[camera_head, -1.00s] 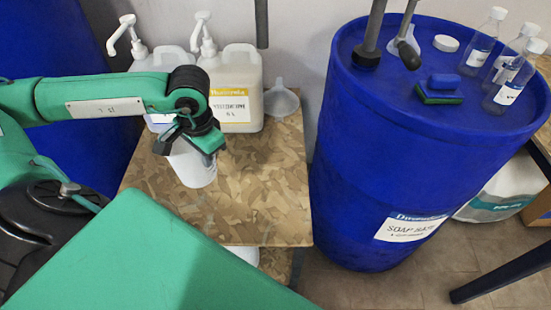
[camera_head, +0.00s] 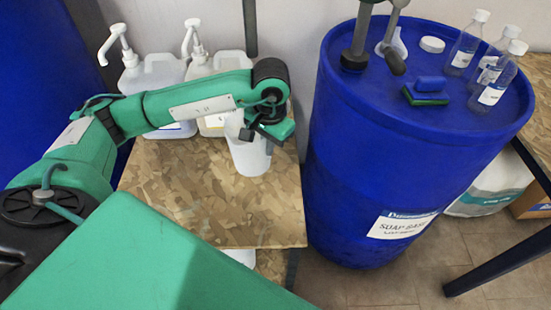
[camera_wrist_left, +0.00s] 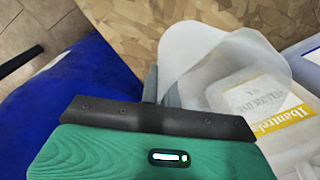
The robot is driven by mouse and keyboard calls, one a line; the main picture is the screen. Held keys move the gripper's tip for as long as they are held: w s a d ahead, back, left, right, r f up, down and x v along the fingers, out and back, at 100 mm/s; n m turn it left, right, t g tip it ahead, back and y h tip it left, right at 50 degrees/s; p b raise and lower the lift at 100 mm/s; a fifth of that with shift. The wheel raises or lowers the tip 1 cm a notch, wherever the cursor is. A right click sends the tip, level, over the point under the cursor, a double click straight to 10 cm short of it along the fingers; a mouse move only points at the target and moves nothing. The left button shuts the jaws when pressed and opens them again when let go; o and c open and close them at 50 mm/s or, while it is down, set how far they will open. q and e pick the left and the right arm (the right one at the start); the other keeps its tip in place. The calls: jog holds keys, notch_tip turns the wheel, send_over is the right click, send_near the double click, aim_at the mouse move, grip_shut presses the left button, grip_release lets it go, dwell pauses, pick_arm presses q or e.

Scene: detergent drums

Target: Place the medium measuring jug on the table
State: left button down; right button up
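The measuring jug (camera_head: 248,155) is white and translucent and hangs upright from my left gripper (camera_head: 262,130), at the right side of the chipboard table (camera_head: 215,215). In the left wrist view the jug (camera_wrist_left: 190,45) opens toward the camera. The left gripper's fingers (camera_wrist_left: 160,88) are close together at the jug's near side, shut on it; the exact grip spot is hidden. The jug's base appears against the table top, but I cannot tell whether it touches. My right gripper is not in view.
White pump bottles (camera_head: 152,75) stand at the table's back, partly behind my left arm. A blue drum (camera_head: 400,150) stands right of the table, with small bottles (camera_head: 490,80) and a sponge (camera_head: 430,90) on top. The table's front and middle are clear.

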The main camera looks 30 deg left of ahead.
pick_arm(q)
notch_tip(320, 180, down, 7)
jog(key=w+d, duration=0.1)
jog(key=shift+w+d, duration=0.2)
jog(key=shift+w, duration=0.05)
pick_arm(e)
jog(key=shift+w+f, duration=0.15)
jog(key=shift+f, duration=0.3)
pick_arm(q)
jog(key=shift+f, duration=0.1)
jog(key=c, duration=2.1)
grip_release()
jog(key=o, duration=0.4)
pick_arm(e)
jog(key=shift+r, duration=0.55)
